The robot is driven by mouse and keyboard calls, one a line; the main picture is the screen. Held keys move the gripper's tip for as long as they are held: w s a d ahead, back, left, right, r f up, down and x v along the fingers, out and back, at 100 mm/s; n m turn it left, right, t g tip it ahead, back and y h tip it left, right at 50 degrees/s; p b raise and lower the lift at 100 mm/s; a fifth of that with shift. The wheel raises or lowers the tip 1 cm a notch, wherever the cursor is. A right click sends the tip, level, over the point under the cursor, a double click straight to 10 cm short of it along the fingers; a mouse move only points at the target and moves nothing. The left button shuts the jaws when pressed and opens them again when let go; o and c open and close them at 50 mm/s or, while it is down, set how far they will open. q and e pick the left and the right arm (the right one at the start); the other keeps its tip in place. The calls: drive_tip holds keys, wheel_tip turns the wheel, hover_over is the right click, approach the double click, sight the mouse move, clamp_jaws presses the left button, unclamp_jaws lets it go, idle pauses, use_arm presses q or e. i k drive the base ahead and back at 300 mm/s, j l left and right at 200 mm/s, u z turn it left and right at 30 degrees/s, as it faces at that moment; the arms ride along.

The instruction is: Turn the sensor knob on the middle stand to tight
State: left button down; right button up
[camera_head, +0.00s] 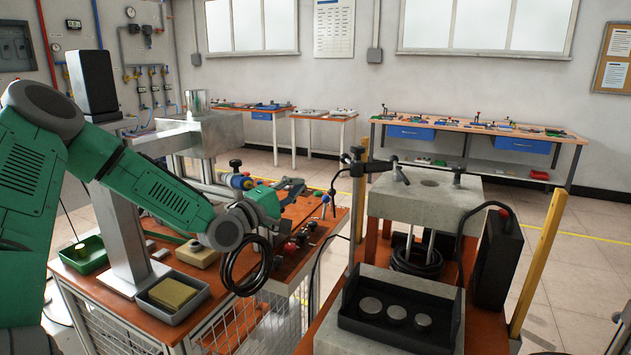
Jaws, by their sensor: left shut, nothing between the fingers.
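My left gripper (300,187) is at the end of the green arm that comes in from the left. It is shut and empty, above the orange-topped bench. A thin upright post with black clamp knobs (357,156) stands right of the gripper, apart from it. My right gripper is not in view.
A black tray (365,325) with round metal discs stands at the front right. A grey tray (178,318) and a green tray (83,263) lie on the left bench (160,340). Yellow posts flank the grey stand.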

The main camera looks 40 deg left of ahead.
sight(358, 150)
drive_tip(key=k, duration=1)
